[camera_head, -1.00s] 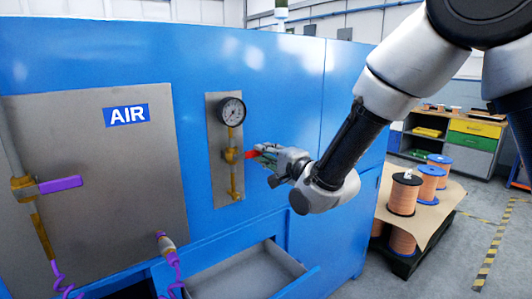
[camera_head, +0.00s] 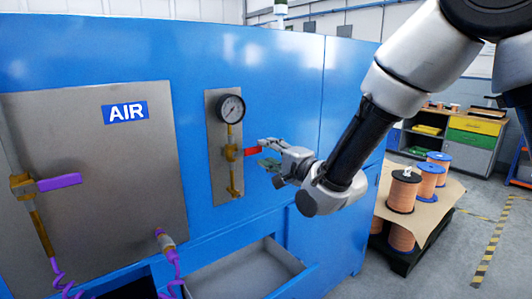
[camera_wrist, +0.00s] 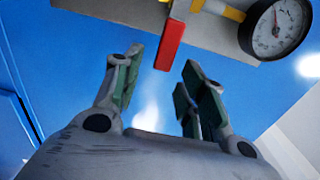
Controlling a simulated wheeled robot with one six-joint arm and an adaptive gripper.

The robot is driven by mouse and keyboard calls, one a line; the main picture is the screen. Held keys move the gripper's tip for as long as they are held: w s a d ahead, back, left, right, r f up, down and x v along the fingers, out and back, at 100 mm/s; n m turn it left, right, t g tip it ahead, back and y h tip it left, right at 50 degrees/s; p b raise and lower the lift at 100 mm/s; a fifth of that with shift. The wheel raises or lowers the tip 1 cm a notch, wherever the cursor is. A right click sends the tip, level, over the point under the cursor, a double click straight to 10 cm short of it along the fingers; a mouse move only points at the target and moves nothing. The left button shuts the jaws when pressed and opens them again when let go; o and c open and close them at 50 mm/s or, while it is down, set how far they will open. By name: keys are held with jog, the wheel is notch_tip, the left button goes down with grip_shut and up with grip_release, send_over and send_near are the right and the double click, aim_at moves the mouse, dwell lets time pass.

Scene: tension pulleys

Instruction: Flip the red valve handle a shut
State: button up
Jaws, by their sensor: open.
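The red valve handle a (camera_head: 252,151) sticks out sideways to the right from a brass valve (camera_head: 231,153) on a grey plate, below a round gauge (camera_head: 230,109). In the wrist view the red handle (camera_wrist: 170,45) points down toward the space between my fingers. My gripper (camera_head: 268,153) is open, just right of the handle's free end. In the wrist view my gripper (camera_wrist: 155,85) has its green-padded fingers spread apart. The handle's tip lies between or just beyond the fingertips; I see no finger touching it.
A second valve with a purple handle (camera_head: 59,183) is on the left plate beside the AIR sign (camera_head: 125,113). An open drawer (camera_head: 245,270) juts out below. Cable spools (camera_head: 403,191) stand on a pallet at the right.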

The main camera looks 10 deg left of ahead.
jog(key=v, duration=0.5)
jog(key=shift+s+d, duration=0.25)
